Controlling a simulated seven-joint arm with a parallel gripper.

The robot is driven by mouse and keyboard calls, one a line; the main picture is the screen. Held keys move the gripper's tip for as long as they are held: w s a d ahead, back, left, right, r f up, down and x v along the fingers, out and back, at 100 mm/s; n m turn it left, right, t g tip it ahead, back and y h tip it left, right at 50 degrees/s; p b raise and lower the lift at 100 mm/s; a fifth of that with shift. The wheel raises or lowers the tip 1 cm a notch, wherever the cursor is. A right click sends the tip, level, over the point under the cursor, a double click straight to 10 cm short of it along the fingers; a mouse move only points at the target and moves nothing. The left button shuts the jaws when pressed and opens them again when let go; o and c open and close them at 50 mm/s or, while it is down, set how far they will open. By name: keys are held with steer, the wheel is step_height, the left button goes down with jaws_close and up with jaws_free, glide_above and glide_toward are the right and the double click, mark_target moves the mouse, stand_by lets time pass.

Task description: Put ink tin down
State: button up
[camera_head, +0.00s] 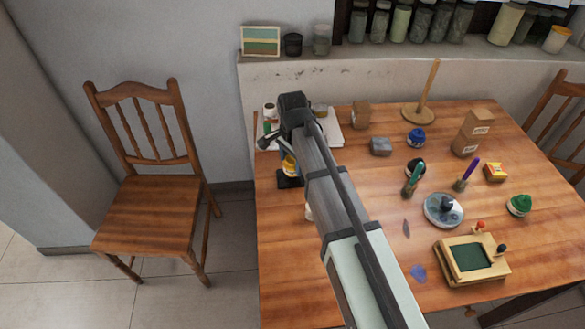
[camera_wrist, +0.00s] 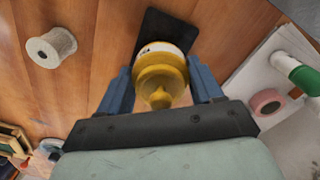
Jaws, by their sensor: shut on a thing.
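The ink tin is yellow with a knobbed lid and a pale band; it shows in the wrist view (camera_wrist: 160,78) between the blue fingers of my gripper (camera_wrist: 160,88). My gripper is shut on it. In the head view the tin (camera_head: 289,166) is partly hidden by my arm, near the table's left edge. A dark flat pad (camera_wrist: 165,25) lies under or just behind the tin, and its edge also shows in the head view (camera_head: 288,183). I cannot tell whether the tin touches the pad.
A thread spool (camera_wrist: 50,47) lies on one side of the tin. White paper (camera_wrist: 285,75) with a pink tape roll (camera_wrist: 267,102) and a green-and-white cylinder (camera_wrist: 296,73) lies on the other. Blue (camera_head: 416,138) and green (camera_head: 519,205) tins stand farther right. The table's front left is bare.

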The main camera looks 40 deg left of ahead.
mark_target(293, 169)
steer(key=shift+f, duration=1.65)
steer(key=shift+f, duration=0.1)
steer(key=o, duration=1.3)
steer(key=shift+o, duration=0.2)
step_height(293, 169, up, 12)
steer(key=shift+r, duration=0.15)
